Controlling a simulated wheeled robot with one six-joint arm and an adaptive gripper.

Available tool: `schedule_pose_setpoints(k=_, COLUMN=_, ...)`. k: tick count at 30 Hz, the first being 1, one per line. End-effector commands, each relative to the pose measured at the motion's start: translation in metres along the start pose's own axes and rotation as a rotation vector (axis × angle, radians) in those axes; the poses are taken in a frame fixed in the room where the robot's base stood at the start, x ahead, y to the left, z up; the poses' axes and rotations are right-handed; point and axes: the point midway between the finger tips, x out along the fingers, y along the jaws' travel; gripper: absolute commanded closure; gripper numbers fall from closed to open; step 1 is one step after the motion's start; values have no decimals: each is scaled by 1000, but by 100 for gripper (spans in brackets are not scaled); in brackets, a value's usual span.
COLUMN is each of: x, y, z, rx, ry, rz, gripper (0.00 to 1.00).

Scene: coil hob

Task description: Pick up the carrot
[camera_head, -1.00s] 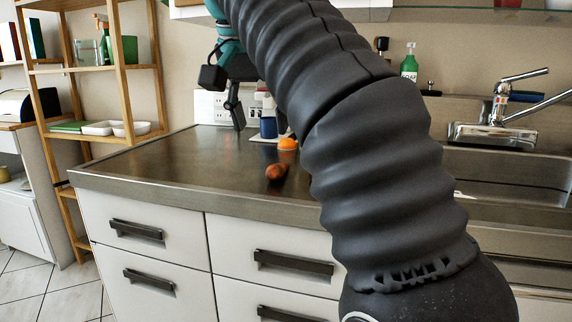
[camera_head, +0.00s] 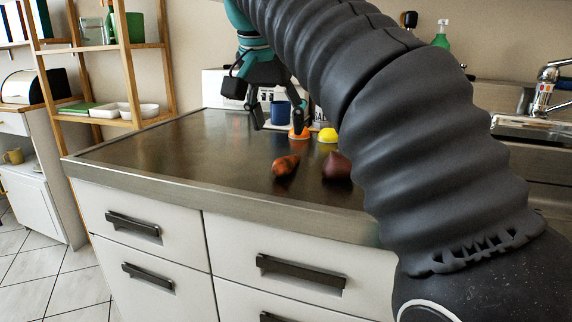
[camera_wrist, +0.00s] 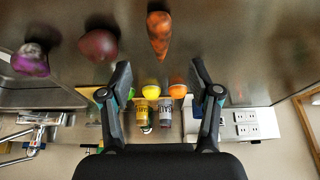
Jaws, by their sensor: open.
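The carrot (camera_head: 286,165) lies on the dark worktop near its front edge in the head view, orange-brown with dark patches. My gripper (camera_head: 278,122) is open and empty, above the worktop and behind the carrot in the head view. In the wrist view its two fingers (camera_wrist: 160,75) are wide apart, and the carrot shows beyond the gap between their tips, not touching them.
A dark red onion-like vegetable (camera_head: 337,167) lies right of the carrot. A purple vegetable (camera_wrist: 31,60) shows in the wrist view. The worktop left of the carrot is clear.

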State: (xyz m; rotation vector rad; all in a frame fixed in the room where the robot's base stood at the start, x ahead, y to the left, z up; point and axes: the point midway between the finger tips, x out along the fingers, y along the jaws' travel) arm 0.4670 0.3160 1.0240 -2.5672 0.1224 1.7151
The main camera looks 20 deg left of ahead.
Motion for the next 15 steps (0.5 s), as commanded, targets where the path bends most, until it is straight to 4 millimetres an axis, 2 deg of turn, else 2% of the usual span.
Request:
schedule_pose_setpoints(k=6, x=26, y=0, z=1, rx=-2, ry=-2, rz=0, gripper=37)
schedule_pose_setpoints(k=15, x=44, y=-1, z=2, rx=-3, ry=-2, rz=0, gripper=37)
